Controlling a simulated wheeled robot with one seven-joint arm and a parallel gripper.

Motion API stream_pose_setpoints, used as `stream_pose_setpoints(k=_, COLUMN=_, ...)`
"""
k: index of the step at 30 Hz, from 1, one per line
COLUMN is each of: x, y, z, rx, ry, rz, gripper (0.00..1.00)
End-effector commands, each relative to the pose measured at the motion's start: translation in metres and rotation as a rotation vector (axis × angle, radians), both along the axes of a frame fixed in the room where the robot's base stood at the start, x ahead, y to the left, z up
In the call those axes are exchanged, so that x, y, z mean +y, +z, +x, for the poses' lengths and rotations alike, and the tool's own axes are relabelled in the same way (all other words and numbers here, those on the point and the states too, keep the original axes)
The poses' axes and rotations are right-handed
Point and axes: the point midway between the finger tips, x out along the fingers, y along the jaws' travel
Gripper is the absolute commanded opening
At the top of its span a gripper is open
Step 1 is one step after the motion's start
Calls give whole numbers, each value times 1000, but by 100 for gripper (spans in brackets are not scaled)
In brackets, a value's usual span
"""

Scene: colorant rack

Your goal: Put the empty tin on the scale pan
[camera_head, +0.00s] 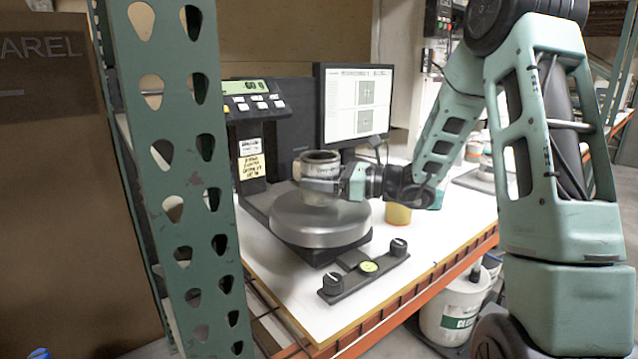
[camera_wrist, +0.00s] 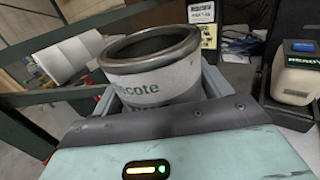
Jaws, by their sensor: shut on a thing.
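The empty tin (camera_head: 321,160) is upright, with an open top, a metal rim and a pale label. In the wrist view the tin (camera_wrist: 160,80) sits between the fingers of my gripper and its dark inside shows. My gripper (camera_head: 322,181) is shut on the tin from the right. The scale pan (camera_head: 315,220) is a round grey metal disc directly below the tin. I cannot tell whether the tin's base touches the pan, as the gripper hides part of it. The scale's display (camera_head: 246,87) stands behind on the left.
A green perforated rack post (camera_head: 185,160) stands close on the left. A black bar with two knobs (camera_head: 365,270) lies in front of the scale. A monitor (camera_head: 355,105) stands behind. A yellow-orange cup (camera_head: 398,214) is beneath my arm. The white table's right front is clear.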

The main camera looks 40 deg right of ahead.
Motion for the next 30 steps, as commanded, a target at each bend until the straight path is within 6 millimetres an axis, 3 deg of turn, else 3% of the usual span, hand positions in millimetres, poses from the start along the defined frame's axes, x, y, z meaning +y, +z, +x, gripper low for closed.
stream_pose_setpoints(k=3, x=0, y=-11, z=0, rx=1, ry=0, rz=2, gripper=54)
stream_pose_setpoints(k=14, x=0, y=-15, z=0, rx=0, ry=0, rz=0, gripper=54)
stream_pose_setpoints(k=15, x=0, y=-15, z=0, rx=-1, ry=0, rz=-1, gripper=80)
stream_pose_setpoints(k=17, x=0, y=-14, z=0, rx=-1, ry=0, rz=-1, gripper=96)
stream_pose_setpoints(k=30, x=-6, y=-12, z=-6, rx=0, ry=-3, rz=-1, gripper=98)
